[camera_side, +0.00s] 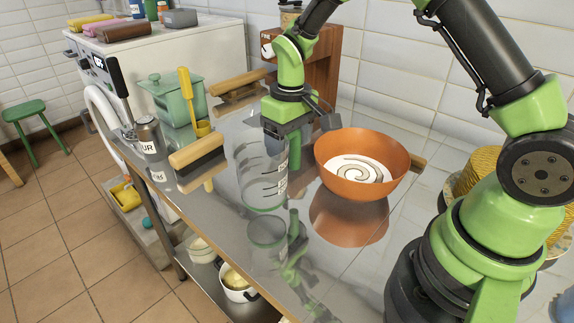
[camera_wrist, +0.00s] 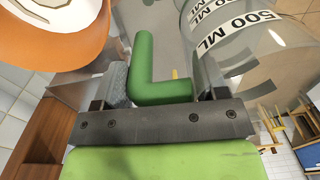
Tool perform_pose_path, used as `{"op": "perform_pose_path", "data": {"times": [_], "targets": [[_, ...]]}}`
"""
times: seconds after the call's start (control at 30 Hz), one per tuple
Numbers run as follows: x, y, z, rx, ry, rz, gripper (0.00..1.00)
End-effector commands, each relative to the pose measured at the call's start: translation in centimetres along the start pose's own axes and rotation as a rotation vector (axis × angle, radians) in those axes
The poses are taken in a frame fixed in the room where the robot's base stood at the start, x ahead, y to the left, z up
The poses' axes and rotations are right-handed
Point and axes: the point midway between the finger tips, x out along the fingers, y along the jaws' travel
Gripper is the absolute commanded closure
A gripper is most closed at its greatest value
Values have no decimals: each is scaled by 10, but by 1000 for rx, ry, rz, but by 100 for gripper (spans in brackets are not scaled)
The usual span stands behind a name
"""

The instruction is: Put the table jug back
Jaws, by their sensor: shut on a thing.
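The jug (camera_side: 258,180) is a clear measuring vessel with white volume labels and a green upright handle (camera_side: 294,150). It stands upright above the shiny metal tabletop (camera_side: 345,262); I cannot tell whether its base touches. My gripper (camera_side: 298,128) points down and is shut on the handle. In the wrist view the green L-shaped handle (camera_wrist: 146,70) sits between the fingers (camera_wrist: 160,95), and the jug's clear body with a "500 ML" label (camera_wrist: 236,32) is to the right.
An orange bowl (camera_side: 340,146) with a white spiral is close right of the jug. A brush (camera_side: 198,157), a teal canister (camera_side: 172,102) and a labelled metal tin (camera_side: 150,138) stand to the left. A wooden box (camera_side: 322,62) is behind. The front tabletop is clear.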

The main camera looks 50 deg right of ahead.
Motion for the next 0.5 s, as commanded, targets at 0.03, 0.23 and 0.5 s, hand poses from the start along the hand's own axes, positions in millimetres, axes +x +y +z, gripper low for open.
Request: {"op": "perform_pose_path", "data": {"times": [0.03,0.23,0.5], "targets": [[5,0,0,0,-2,0,75],[32,0,1,0,-4,-1,75],[45,1,0,-1,1,0,75]]}}
